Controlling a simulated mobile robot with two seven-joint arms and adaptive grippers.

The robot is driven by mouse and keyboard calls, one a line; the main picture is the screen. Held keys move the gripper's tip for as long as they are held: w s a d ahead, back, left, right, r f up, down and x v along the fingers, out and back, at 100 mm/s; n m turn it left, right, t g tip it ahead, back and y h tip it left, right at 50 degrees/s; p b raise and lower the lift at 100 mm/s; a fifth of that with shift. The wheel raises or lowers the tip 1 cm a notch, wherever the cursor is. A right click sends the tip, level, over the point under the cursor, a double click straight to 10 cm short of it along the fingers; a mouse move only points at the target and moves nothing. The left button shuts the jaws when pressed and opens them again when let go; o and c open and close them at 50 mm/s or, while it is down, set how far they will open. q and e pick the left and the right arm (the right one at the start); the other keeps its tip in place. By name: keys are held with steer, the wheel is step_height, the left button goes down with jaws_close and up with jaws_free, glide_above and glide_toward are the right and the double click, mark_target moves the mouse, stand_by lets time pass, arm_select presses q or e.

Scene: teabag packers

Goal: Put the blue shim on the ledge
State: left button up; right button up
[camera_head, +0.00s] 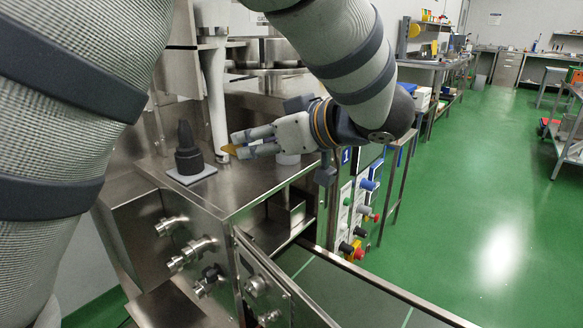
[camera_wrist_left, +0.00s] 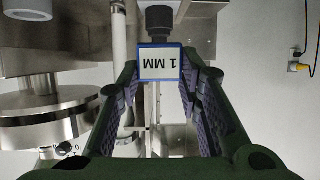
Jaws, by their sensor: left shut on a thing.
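My left gripper (camera_head: 234,145) is above the steel machine top in the head view, its fingers pointing left. In the left wrist view its two fingers (camera_wrist_left: 160,75) close in around a small square plate with a blue edge and a white "1 MM" label, the blue shim (camera_wrist_left: 160,64). The shim is at the fingertips. In the head view the shim is not clearly visible; a small orange-yellow bit shows at the fingertips. I cannot tell for sure which surface is the ledge; the flat steel top (camera_head: 235,185) lies below the gripper. My right gripper is not in view.
A black knobbed part (camera_head: 187,150) stands on a pale square pad left of the fingertips. A pale vertical tube (camera_head: 216,100) stands close behind them. A control panel with coloured buttons (camera_head: 362,215) is at the machine's right side. Green floor is open to the right.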

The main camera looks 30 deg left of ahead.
arm_select(q)
steer(key=b, duration=0.2)
glide_above(260, 188)
step_height(260, 188, down, 8)
steer(key=shift+r, duration=0.25)
steer(key=shift+w+a+f, duration=0.1)
steer(key=shift+a+f, duration=0.05)
steer(key=shift+f, duration=1.4)
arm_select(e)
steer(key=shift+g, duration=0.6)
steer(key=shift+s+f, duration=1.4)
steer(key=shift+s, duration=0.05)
arm_select(q)
steer(key=shift+f, duration=0.1)
steer(key=o, duration=1.1)
steer(key=shift+r, duration=0.2)
steer(key=v, duration=1.2)
